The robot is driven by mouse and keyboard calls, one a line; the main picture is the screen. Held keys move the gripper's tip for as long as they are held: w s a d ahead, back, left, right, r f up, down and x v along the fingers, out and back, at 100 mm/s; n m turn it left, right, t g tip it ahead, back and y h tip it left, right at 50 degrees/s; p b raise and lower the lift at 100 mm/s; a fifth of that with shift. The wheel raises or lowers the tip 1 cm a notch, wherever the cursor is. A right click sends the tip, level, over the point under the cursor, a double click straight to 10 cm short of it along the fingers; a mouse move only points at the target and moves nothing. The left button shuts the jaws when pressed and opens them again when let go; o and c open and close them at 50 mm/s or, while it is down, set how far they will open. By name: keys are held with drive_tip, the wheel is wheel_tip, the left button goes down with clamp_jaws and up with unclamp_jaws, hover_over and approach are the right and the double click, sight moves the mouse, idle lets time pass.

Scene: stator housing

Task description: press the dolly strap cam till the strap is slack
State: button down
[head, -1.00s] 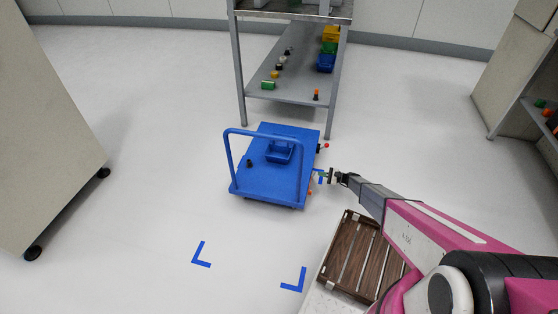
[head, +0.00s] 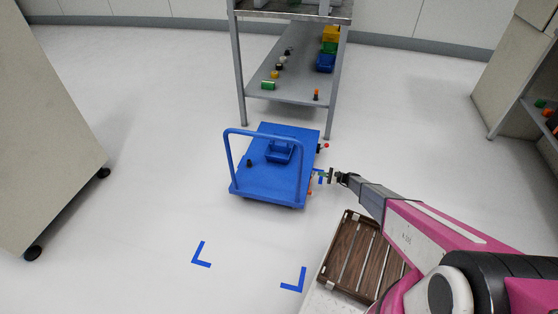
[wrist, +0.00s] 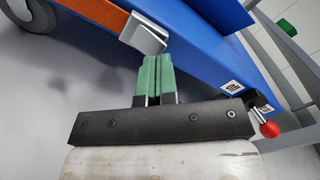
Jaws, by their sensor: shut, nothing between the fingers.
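The blue dolly (head: 262,182) stands on the floor with its hoop handle toward me. In the wrist view its blue side (wrist: 205,50) runs diagonally across the picture. A flat orange strap (wrist: 98,14) lies along that side and looks straight. It ends at a silver metal cam (wrist: 143,35). My gripper (wrist: 156,62) is shut and empty, its green fingers side by side, with the tips right at the cam's lower edge. I cannot tell whether they touch it. In the head view my gripper (head: 319,174) is at the dolly's right side, where the cam is too small to make out.
A red ball knob (wrist: 270,129) sticks out beside my gripper. A blue bin (head: 279,150) sits on the dolly. A grey shelf rack (head: 288,92) stands behind it, and a slatted wooden crate (head: 350,255) is at lower right. Floor to the dolly's left is clear.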

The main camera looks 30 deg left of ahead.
drive_tip(key=shift+x, duration=1.05)
idle(1.4)
drive_tip(key=shift+d, duration=0.2)
drive_tip(key=shift+v, duration=2.35)
drive_tip(key=v, duration=1.1)
